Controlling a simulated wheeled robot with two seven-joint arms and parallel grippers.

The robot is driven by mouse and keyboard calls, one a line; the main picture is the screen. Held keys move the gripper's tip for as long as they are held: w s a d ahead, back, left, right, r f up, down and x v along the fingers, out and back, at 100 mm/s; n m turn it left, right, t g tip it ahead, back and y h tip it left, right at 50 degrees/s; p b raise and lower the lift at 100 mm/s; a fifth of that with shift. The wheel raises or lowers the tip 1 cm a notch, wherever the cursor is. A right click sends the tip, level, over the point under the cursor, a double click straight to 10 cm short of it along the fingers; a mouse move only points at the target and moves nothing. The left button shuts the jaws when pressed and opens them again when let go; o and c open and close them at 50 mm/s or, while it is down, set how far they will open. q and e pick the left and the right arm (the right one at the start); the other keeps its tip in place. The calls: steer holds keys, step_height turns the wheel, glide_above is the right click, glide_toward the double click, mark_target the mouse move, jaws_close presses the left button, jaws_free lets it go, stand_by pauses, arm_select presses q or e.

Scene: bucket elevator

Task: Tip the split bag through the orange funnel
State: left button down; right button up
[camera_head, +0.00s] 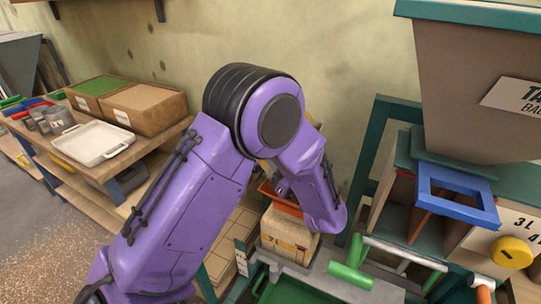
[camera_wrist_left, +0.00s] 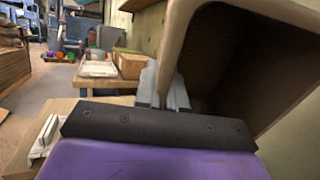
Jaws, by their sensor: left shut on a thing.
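My left gripper (camera_wrist_left: 165,88) is shut on the edge of a tan, open-mouthed thing (camera_wrist_left: 210,35) with a dark inside, which fills the upper right of the wrist view. It looks like the split bag, but I cannot be sure. In the head view my purple left arm bends down and hides most of the gripper and what it holds. The orange funnel (camera_head: 282,198) shows partly behind the forearm. It appears just above a tan box-like container (camera_head: 287,238) with printing on its front. My right gripper is not in view.
A wooden bench (camera_head: 70,165) at left holds a white tray (camera_head: 92,143), brown boxes (camera_head: 143,108) and grey jars. At right stand a large hopper (camera_head: 470,90), a blue square frame (camera_head: 457,195) and a yellow knob (camera_head: 512,252).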

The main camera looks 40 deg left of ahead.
arm_select(q)
steer(key=shift+s+d+y+b, duration=0.15)
steer(key=shift+d+y+b, duration=0.95)
steer(key=shift+b, duration=0.9)
steer(key=shift+a, duration=0.1)
